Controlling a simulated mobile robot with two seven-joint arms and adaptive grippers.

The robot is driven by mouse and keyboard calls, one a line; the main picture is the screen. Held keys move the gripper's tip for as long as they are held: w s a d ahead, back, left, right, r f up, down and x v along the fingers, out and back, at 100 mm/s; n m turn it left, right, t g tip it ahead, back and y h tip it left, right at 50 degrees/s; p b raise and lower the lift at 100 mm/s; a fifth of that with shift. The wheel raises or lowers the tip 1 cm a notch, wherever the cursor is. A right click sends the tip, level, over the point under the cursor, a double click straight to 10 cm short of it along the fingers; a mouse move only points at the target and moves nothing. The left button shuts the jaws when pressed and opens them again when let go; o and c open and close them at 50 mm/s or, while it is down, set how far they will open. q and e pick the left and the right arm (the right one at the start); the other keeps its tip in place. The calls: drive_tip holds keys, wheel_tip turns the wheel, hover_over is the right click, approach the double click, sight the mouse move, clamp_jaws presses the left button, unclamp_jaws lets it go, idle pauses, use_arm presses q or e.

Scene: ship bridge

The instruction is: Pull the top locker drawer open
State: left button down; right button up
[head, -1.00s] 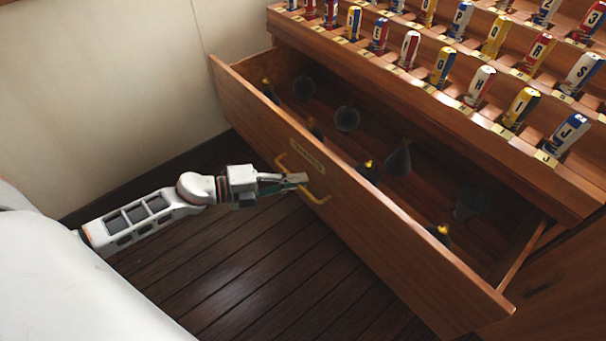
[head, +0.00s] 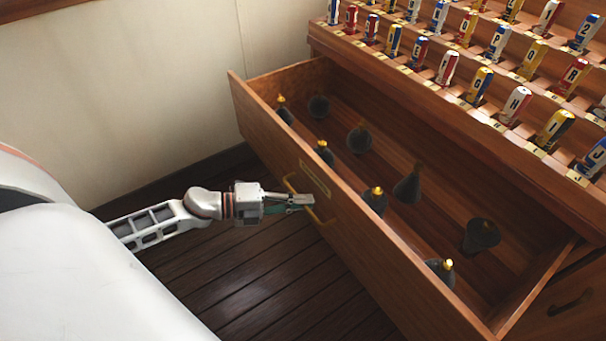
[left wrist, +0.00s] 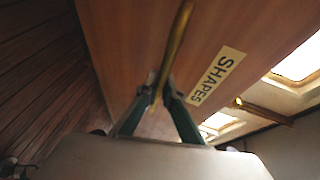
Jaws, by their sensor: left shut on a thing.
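The top locker drawer (head: 350,215) is a wooden drawer standing well out from the locker (head: 440,100). Its front carries a small label, which reads "SHAPES" in the left wrist view (left wrist: 217,75). A brass bar handle (head: 322,221) is fixed on the drawer front; it also shows in the left wrist view (left wrist: 178,40). My left gripper (head: 302,199) is shut on the handle, with a finger on each side of it in the left wrist view (left wrist: 158,98). My right gripper is not in view.
Several dark shapes with yellow tops (head: 375,200) lie in the drawer. Racks of lettered, coloured rolls (head: 482,85) rise above it. A lower front with a dark handle (head: 570,303) is at the right. A pale wall (head: 150,80) stands behind; dark plank floor (head: 265,275) is clear.

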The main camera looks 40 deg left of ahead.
use_arm(q)
drive_tip(key=c, duration=2.4)
unclamp_jaws()
drive_tip(key=shift+c, duration=0.2)
drive_tip(key=shift+a, duration=0.1)
drive_tip(key=v, duration=1.2)
